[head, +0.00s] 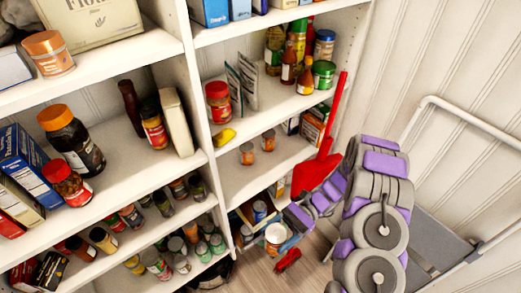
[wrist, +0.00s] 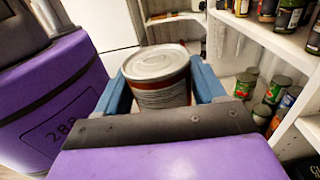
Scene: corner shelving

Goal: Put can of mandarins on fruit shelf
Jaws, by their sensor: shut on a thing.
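My gripper (head: 277,243) is low, in front of the lower shelves at the right of the head view. Its blue fingers are shut on a can (head: 276,232) with a pale metal lid. In the wrist view the can (wrist: 157,70) is upright between the two fingers (wrist: 160,82), with a reddish band and a printed label too blurred to read. No label marks the fruit shelf.
Several cans (head: 205,238) fill the lower left shelf. The middle right shelf has bare room at its front. A red dustpan-like tool (head: 318,168) stands by that shelf's right end.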

